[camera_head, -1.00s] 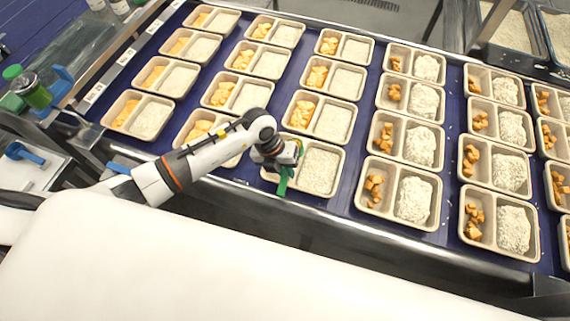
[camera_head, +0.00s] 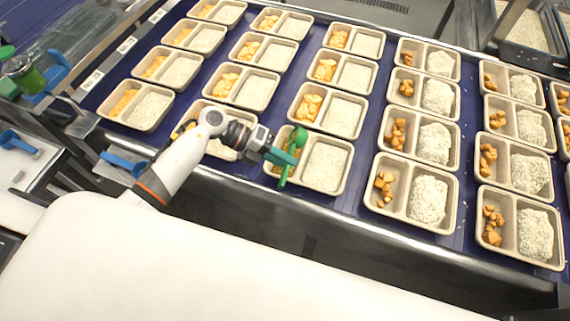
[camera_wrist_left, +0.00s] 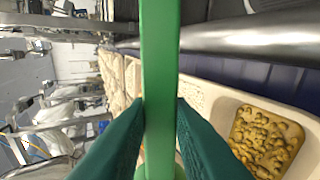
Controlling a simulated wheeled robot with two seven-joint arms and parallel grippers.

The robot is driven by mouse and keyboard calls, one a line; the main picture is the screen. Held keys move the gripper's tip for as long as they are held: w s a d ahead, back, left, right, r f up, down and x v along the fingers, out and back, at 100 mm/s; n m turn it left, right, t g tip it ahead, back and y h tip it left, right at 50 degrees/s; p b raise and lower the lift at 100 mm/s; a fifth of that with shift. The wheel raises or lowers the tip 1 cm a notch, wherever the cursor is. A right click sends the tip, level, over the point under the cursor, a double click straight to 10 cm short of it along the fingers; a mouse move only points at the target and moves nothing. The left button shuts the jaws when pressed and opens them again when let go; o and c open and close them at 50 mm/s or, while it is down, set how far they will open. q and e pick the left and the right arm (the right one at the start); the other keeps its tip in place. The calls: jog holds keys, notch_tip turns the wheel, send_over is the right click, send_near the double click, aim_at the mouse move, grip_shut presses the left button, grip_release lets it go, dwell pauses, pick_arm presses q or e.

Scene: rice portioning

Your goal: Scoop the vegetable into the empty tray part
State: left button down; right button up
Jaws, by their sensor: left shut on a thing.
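My left gripper (camera_head: 270,148) is shut on a green scoop (camera_head: 291,150). The scoop's green handle (camera_wrist_left: 159,60) stands between the teal fingers (camera_wrist_left: 160,112) in the left wrist view. The scoop is over the left part of a front-row tray (camera_head: 347,186), whose right part holds white rice (camera_head: 326,166). In the left wrist view, yellow-brown vegetable pieces (camera_wrist_left: 265,143) lie in a tray part at the lower right. My right gripper is not in view.
Rows of two-part trays with rice and orange vegetable pieces (camera_head: 384,183) fill the blue belt (camera_head: 365,150). A metal rail (camera_head: 300,200) edges the belt's front. A green-capped container (camera_head: 28,76) and blue-handled tools (camera_head: 120,163) are at the left.

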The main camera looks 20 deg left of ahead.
pick_arm(q)
jog(key=shift+a+f+h+b, duration=0.15)
jog(key=shift+a+h+b, duration=0.15)
jog(key=shift+h+b, duration=1.25)
jog(key=shift+a+f+h+b, duration=0.2)
jog(key=shift+h+b, duration=0.65)
jog(key=shift+b, duration=1.35)
jog(key=shift+a+r+h+b, duration=0.15)
jog(key=shift+h+b, duration=0.55)
jog(key=shift+b, duration=0.3)
jog(key=shift+a+r+t+h+b, duration=0.1)
jog(key=shift+r+t+h+b, duration=0.05)
jog(key=shift+t+h+b, duration=0.2)
jog(key=shift+r, duration=0.15)
notch_tip(320, 180, up, 8)
jog(key=g+y+p, duration=0.1)
jog(key=y+p, duration=1.5)
jog(key=p, duration=0.1)
